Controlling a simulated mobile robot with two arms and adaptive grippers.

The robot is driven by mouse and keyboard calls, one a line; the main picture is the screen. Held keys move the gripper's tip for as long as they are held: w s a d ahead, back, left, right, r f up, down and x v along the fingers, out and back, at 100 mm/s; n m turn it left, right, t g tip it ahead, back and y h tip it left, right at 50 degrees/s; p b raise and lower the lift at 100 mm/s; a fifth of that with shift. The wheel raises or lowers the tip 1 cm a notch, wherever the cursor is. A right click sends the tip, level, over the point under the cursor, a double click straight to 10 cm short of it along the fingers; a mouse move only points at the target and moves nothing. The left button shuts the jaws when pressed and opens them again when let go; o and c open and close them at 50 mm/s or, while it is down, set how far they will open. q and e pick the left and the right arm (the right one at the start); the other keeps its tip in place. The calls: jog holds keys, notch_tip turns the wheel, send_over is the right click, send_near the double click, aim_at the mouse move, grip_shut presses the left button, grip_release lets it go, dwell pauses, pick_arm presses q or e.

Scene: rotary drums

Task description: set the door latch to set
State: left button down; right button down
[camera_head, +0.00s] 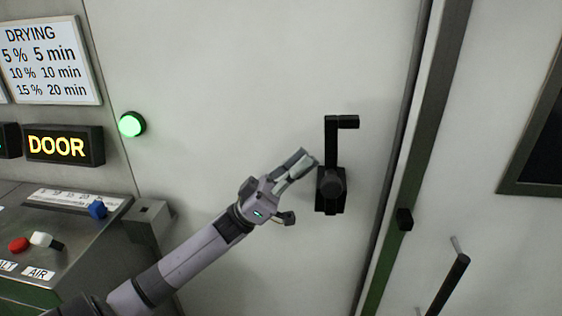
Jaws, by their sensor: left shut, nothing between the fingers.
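The door latch (332,155) is a black lever on a black base with a round hub (331,182), fixed to a pale door panel (250,70). Its arm points straight up, with a short grip (347,122) turned to the right at the top. My left gripper (311,159) comes in from the lower left and is shut and empty. Its fingertips are just left of the latch, near the hub; I cannot tell whether they touch it. No set label shows near the latch. My right gripper is not in view.
A lit DOOR sign (62,146) and a green lamp (132,124) are at left, above a sloped control console (60,225) with knobs. A dark vertical post (412,170) stands right of the latch. A black-handled bar (448,284) is at lower right.

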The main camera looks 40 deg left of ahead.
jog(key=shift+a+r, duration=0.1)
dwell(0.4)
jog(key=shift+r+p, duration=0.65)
